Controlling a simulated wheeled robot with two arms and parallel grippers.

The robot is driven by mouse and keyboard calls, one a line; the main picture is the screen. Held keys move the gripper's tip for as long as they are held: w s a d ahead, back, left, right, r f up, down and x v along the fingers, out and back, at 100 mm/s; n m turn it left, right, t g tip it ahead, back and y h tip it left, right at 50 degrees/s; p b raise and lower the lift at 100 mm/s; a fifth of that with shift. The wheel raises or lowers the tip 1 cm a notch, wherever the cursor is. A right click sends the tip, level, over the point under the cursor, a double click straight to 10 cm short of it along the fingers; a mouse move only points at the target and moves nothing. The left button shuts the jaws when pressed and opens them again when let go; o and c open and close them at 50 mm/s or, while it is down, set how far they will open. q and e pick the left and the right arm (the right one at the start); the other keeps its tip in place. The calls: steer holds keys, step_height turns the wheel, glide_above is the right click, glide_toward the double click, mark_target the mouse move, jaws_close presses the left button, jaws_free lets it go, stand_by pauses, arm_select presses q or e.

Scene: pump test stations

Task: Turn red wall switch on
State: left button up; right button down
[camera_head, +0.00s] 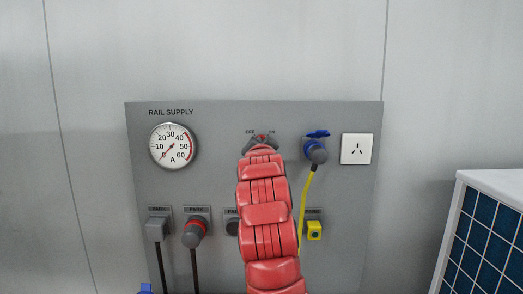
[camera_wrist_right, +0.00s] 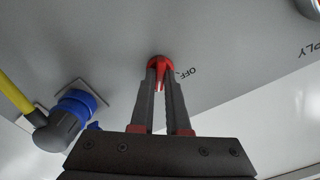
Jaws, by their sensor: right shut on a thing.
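The red wall switch (camera_wrist_right: 158,61) sits on the grey panel, and its small red top (camera_head: 262,136) shows in the head view between the OFF and ON labels. My right gripper (camera_wrist_right: 160,76) has its two dark fingers closed on the switch knob, one on each side. In the head view my right gripper (camera_head: 262,143) is at the switch, with my red arm below it covering part of the panel. The fingers hide much of the knob, so its exact turn is hard to tell. My left gripper is not in view.
The grey panel (camera_head: 220,118) carries a RAIL SUPPLY gauge (camera_head: 173,147) on the left, a blue connector with yellow cable (camera_head: 316,150) close right of the switch, and a white socket (camera_head: 357,149). Plugs (camera_head: 195,232) sit lower. A blue-gridded white unit (camera_head: 490,235) stands at right.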

steer(key=shift+m, duration=0.7)
steer(key=c, duration=0.9)
jaws_free()
steer(key=s+b, duration=0.3)
steer(key=s, duration=1.4)
steer(key=shift+s+b, duration=0.2)
steer(key=shift+b, duration=0.2)
